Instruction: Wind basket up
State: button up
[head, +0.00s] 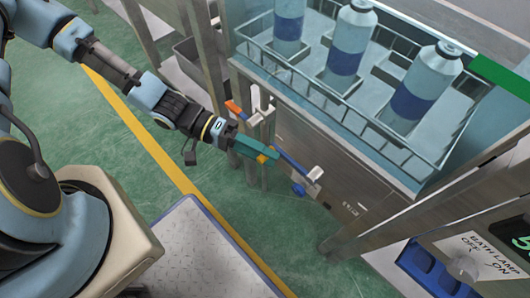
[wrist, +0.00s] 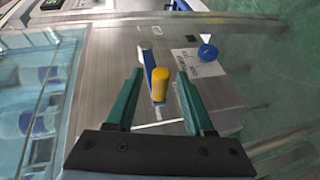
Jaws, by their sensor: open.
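The wire basket (head: 353,104) sits in the glass-sided bath at upper right in the head view, with three blue-and-silver cans standing in it. A blue crank arm (head: 293,161) is mounted on the bath's steel front. Its yellow handle (wrist: 160,88) points toward the wrist camera. My gripper (head: 262,152), with green fingers, is at the crank. In the wrist view my gripper (wrist: 160,73) is open, with the handle between its fingers and a gap visible on each side. In the head view the fingers hide most of the handle.
A blue knob (wrist: 207,52) is beside the crank on the steel front. An orange-ended lever (head: 235,107) is near a steel post. A bath lamp panel (head: 478,258) stands at lower right. Green floor is clear beyond the yellow line (head: 165,165).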

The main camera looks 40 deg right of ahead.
jog(key=shift+s, duration=0.15)
jog(key=shift+d, duration=0.1)
grip_shut()
dwell(1.4)
